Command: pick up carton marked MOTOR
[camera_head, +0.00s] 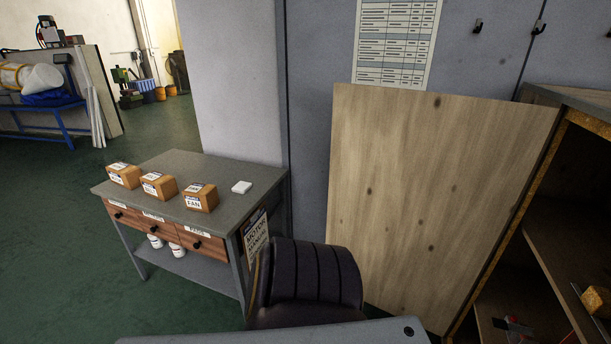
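Three small brown cartons with white labels stand in a row on a grey workbench (225,175). The right carton (200,198) has a label that reads FAN. The labels of the middle carton (158,186) and the left carton (124,175) are too small to read, so I cannot tell which carton is marked MOTOR. A sign (256,234) on the bench's right side seems to begin with MOTOR. Neither of my grippers is in view.
A small white block (242,187) lies on the bench right of the cartons. Below are labelled drawers (157,226) and a shelf with white containers (177,250). A dark chair (312,275) stands close at the bench's right. A wooden panel (430,200) leans at right. Green floor is clear at left.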

